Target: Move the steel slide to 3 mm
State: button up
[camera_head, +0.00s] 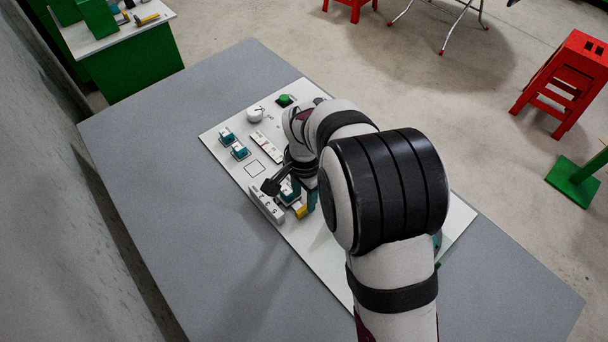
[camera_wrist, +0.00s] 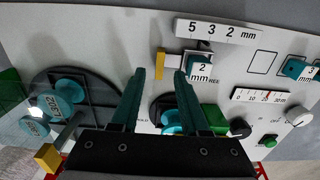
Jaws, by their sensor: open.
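A white "5 3 2 mm" scale (camera_wrist: 218,31) lies on the panel; in the head view this scale (camera_head: 267,204) is near the panel's left edge. Beside it is a teal-framed block marked "2 mm" (camera_wrist: 200,68). A yellow end piece (camera_wrist: 160,64) adjoins that block; it also shows in the head view (camera_head: 300,210). I cannot clearly make out the steel slide or its exact setting. My gripper (camera_wrist: 160,75) is open, its two teal fingertips on either side of the yellow piece in the picture. I cannot tell whether they touch it.
The white panel (camera_head: 225,165) lies on a grey table (camera_head: 150,150). It carries a "0 10 20 30" scale (camera_wrist: 262,96), a white knob (camera_wrist: 299,112), and a second teal block (camera_wrist: 297,68). Teal knobs on dark discs (camera_wrist: 95,100) stand left in the wrist view. The table's left side is clear.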

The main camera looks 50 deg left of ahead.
notch_tip(320, 180, up, 12)
dwell(0.4)
jog(key=w+d+r+m, duration=0.1)
jog(key=w+d+r, duration=0.15)
jog(key=d, duration=0.65)
jog(key=w+d+r+m, duration=0.1)
jog(key=w+d+r, duration=0.15)
jog(key=d, duration=0.65)
jog(key=s+d+m+y, duration=0.1)
jog(key=s+d, duration=0.5)
jog(key=d, duration=0.2)
jog(key=s+d+f+m, duration=0.1)
jog(key=s+d+m, duration=0.1)
jog(key=s+d, duration=0.5)
jog(key=d, duration=0.2)
jog(key=shift+d+f+m+y, duration=0.3)
jog(key=shift+y, duration=0.1)
